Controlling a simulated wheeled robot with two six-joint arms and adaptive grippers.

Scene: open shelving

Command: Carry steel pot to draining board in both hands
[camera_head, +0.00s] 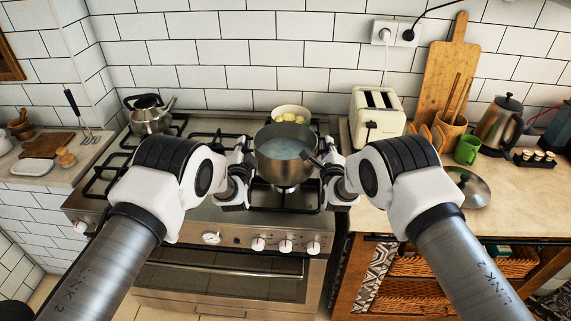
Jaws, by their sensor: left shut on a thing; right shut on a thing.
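The steel pot (286,166) is upright over the front middle of the hob, with a greyish surface inside it. I cannot tell whether its base touches the grate. My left gripper (248,160) is shut on the pot's left side. My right gripper (326,163) is shut on its right side. The fingertips and handles are partly hidden by the grippers. I cannot make out a draining board in this view.
A pale bowl of yellowish food (291,112) stands just behind the pot. A kettle (151,115) sits on the hob's back left. The right worktop holds a toaster (376,114), a green mug (467,150) and a lid (470,187); its front left part is clear.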

